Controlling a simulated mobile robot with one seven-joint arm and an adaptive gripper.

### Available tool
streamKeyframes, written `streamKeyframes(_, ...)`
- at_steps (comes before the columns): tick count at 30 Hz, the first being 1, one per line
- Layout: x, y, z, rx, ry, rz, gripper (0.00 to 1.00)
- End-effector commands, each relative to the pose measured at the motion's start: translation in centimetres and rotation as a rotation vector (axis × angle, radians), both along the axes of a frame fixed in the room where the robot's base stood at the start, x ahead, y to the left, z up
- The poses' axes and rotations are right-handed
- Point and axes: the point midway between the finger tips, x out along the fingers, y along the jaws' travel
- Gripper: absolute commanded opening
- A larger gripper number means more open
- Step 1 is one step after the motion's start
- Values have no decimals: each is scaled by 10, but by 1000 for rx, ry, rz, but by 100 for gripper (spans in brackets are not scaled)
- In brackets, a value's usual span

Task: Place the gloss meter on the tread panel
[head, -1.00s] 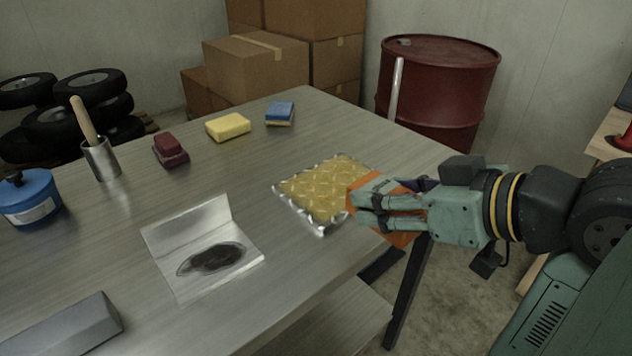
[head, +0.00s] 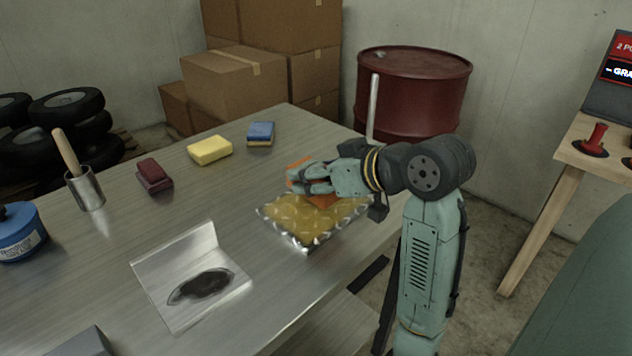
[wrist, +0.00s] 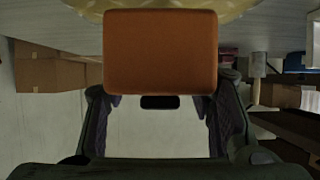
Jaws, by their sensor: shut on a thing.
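The orange, box-shaped gloss meter (head: 322,201) is held in my gripper (head: 308,180). In the wrist view its flat orange face (wrist: 160,52) fills the upper middle, between the two dark fingers. The tread panel (head: 290,226) is a yellow sheet with raised round shapes and a crinkled silvery edge, lying near the table's right edge. It also shows as a pale yellow curve in the wrist view (wrist: 235,8). In the head view the meter is over the panel's far part. My gripper partly hides it, and I cannot tell whether it touches the panel.
On the metal table (head: 110,245) are a bent shiny sheet with a dark smear (head: 190,275), a yellow sponge (head: 210,150), a blue-topped sponge (head: 261,133), a maroon block (head: 154,175), a metal cup (head: 85,190) and a blue can (head: 20,232). A red drum (head: 412,95) stands behind.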

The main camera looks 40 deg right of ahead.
Motion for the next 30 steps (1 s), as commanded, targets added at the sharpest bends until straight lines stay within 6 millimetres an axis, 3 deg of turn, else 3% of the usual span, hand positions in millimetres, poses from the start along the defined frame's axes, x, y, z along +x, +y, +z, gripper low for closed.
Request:
streamKeyframes(6,-1,0,-26,4,0,-1,14)
streamKeyframes(18,-1,1,-33,1,-1,0,14)
streamKeyframes(19,-1,1,-33,2,0,1,50)
streamKeyframes(27,-1,0,-32,1,1,0,68)
streamKeyframes(30,-1,0,-32,1,1,0,70)
